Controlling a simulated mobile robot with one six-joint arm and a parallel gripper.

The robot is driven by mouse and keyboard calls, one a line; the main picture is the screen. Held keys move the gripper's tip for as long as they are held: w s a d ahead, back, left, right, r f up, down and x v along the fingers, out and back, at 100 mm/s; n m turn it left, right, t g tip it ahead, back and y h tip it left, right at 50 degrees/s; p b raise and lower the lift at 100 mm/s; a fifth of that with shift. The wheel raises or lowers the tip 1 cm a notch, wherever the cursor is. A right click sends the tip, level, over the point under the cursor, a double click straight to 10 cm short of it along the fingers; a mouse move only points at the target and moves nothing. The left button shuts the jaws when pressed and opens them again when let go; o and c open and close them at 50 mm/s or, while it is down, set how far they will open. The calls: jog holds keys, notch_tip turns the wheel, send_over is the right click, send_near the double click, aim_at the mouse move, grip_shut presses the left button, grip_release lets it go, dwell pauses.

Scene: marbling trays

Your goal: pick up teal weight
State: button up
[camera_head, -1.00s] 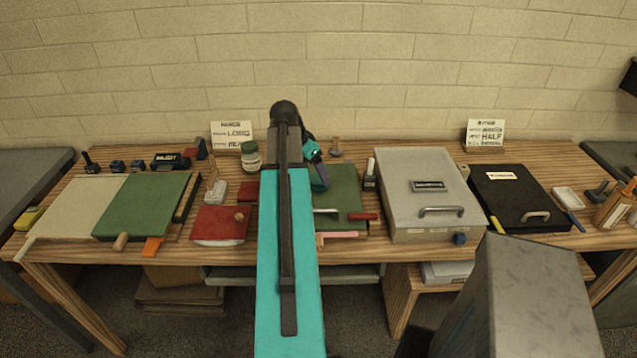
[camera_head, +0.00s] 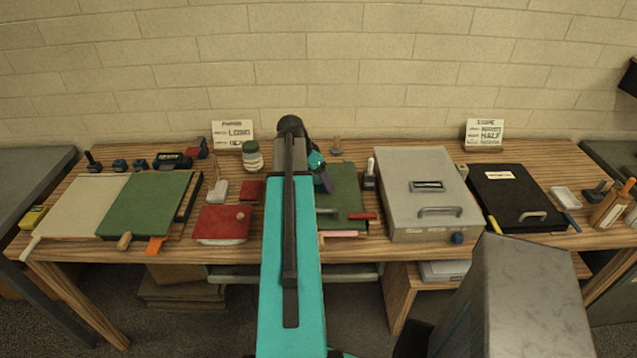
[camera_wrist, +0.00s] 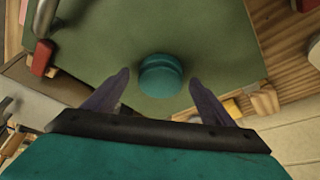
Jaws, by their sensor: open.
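The teal weight (camera_wrist: 161,75) is a short round knob-like piece standing on a green board (camera_wrist: 100,30) in the wrist view. My gripper (camera_wrist: 160,79) is open, with one dark finger on each side of the weight in the picture. Clear gaps show between the fingers and the weight, and I cannot tell how far above it the fingertips are. In the head view my gripper (camera_head: 324,182) points down over the green board (camera_head: 346,187), and my arm hides the weight there.
A metal bar handle and a red-handled tool (camera_head: 363,216) lie at the board's front. To the right are a grey lidded box (camera_head: 400,190) and an upright white-topped item (camera_head: 369,174). A red block (camera_head: 222,224) and a jar (camera_head: 252,157) stand left of my arm.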

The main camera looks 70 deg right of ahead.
aim_at(317, 179)
jog(key=shift+c, duration=0.3)
jog(key=c, duration=1.8)
jog(key=shift+r, duration=0.25)
jog(key=shift+d+r+b, duration=0.1)
jog(key=shift+r+b, duration=0.9)
jog(key=shift+r, duration=0.55)
jog(key=w+a+b, duration=0.1)
jog(key=w+a, duration=0.1)
jog(key=a, duration=0.2)
jog(key=w+a+r+b, duration=0.1)
jog(key=w+a+b, duration=0.1)
jog(key=a, duration=0.3)
jog(key=w+a+b, duration=0.1)
jog(key=w+a, duration=0.2)
jog(key=a, duration=0.2)
jog(key=shift+w+a+r+b, duration=0.2)
jog(key=shift+r+b, duration=0.05)
jog(key=shift+b, duration=0.1)
